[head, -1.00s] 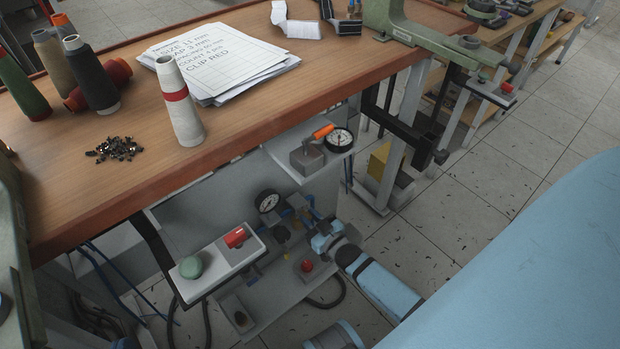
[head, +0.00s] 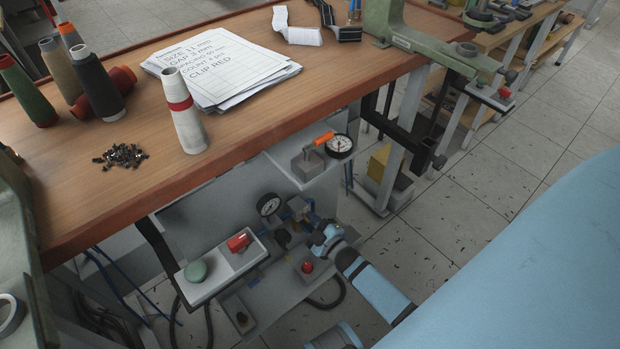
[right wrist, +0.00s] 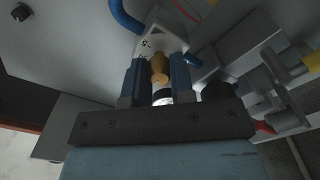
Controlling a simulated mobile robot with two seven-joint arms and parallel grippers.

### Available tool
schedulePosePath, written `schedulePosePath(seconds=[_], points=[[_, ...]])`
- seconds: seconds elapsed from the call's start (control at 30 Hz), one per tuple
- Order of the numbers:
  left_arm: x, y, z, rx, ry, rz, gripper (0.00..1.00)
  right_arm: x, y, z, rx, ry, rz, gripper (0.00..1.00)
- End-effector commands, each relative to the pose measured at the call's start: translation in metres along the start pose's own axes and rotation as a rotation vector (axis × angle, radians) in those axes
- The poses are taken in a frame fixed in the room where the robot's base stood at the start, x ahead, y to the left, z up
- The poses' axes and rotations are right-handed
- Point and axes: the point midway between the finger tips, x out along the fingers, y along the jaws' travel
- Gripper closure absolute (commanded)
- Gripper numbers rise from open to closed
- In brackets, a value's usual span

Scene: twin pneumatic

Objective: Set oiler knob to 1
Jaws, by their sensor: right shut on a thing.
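The brass oiler knob (right wrist: 159,66) sits between the two blue fingers of my right gripper (right wrist: 159,80) in the right wrist view. The gripper is shut on it, with a finger at each side. A white plate (right wrist: 148,43) with a small printed scale shows just behind the knob; a "5" is legible, but the knob's setting is not. In the head view my right gripper (head: 310,238) reaches from the right to the pneumatic unit under the table, and the knob is too small to make out there. My left gripper is not in view.
A box with a green button (head: 196,271) and red switch (head: 238,243) lies left. A red button (head: 307,267) is below. The tabletop (head: 110,205) overhangs.

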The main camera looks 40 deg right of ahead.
Motion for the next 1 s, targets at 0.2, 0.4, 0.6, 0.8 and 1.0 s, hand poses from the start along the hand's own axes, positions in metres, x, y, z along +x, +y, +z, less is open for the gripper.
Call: schedulePosePath(seconds=[0.2,0.4,0.6,0.8,1.0], points=[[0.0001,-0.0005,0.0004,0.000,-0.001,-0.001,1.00,0.0002,0.0000,-0.0002,-0.020,0.001,0.000,1.00],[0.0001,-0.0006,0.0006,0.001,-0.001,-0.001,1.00,0.0002,0.0001,-0.0002,-0.020,0.001,0.000,1.00],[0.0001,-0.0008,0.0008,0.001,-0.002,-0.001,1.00,0.0003,0.0001,-0.0002,-0.020,0.001,0.000,0.57],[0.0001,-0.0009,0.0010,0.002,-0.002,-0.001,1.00,0.0002,0.0001,-0.0001,-0.019,0.000,0.000,0.52],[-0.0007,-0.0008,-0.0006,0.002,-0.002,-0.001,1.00,-0.0073,0.0000,0.0001,-0.019,-0.001,-0.001,0.52]])
